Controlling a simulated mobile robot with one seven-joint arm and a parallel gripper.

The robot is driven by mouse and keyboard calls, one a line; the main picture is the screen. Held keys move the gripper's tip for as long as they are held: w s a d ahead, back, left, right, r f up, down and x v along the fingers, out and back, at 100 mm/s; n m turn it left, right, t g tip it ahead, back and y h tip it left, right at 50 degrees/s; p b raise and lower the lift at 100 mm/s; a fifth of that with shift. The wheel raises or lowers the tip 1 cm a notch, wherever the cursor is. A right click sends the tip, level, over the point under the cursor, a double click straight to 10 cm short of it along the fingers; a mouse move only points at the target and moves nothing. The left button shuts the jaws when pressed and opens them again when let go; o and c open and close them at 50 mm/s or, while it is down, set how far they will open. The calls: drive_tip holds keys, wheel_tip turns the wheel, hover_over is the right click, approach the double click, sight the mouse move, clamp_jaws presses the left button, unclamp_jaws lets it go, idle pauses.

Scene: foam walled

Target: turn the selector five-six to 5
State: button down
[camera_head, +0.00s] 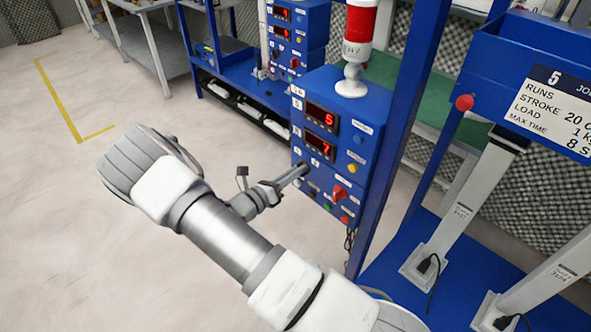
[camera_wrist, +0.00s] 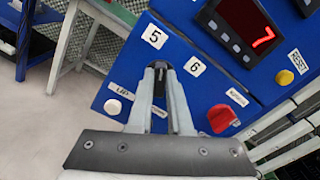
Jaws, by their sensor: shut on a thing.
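The blue control box (camera_head: 335,140) stands right of my arm in the head view. Its selector five-six (camera_wrist: 159,76) is a small dark knob between the white labels "5" (camera_wrist: 154,36) and "6" (camera_wrist: 195,66) in the wrist view. My gripper (camera_wrist: 160,72) is shut on this selector, one finger on each side. In the head view my gripper (camera_head: 303,169) reaches the lower left of the box front. The fingers hide most of the knob, and I cannot tell which number it points to.
A red knob (camera_wrist: 222,118) sits right of the fingers, a white button (camera_wrist: 113,107) left, and a yellow button (camera_wrist: 284,77) farther right. Red displays (camera_head: 321,117) are above. A blue post (camera_head: 400,120) and a rig stand right of the box. Open floor lies left.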

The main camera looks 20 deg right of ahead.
idle(0.3)
drive_tip(key=c, duration=0.8)
unclamp_jaws()
drive_tip(key=shift+c, duration=0.2)
drive_tip(key=v, duration=1.7)
drive_tip(key=shift+a, duration=0.2)
drive_tip(key=shift+s, duration=0.15)
